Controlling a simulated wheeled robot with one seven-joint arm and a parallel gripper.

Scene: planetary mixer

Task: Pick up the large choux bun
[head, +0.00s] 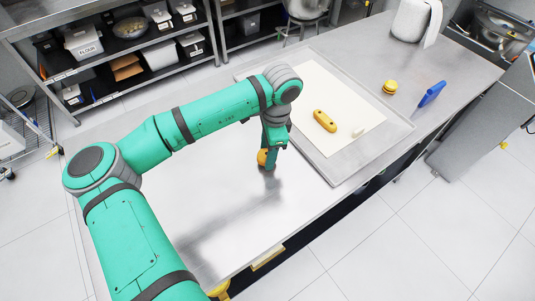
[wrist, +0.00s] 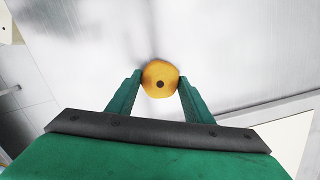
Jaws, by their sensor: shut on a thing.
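The large choux bun is a round golden-brown ball. It shows in the wrist view (wrist: 160,72), with a small dark spot on its face, between the two fingertips. In the head view it (head: 262,158) is partly hidden by the gripper. My gripper (head: 268,160) is shut on the bun, with one green finger on each side in the wrist view (wrist: 160,82). The bun is at or close above the bare metal tabletop (head: 215,200); I cannot tell whether it touches.
The tabletop left of the tray is clear.

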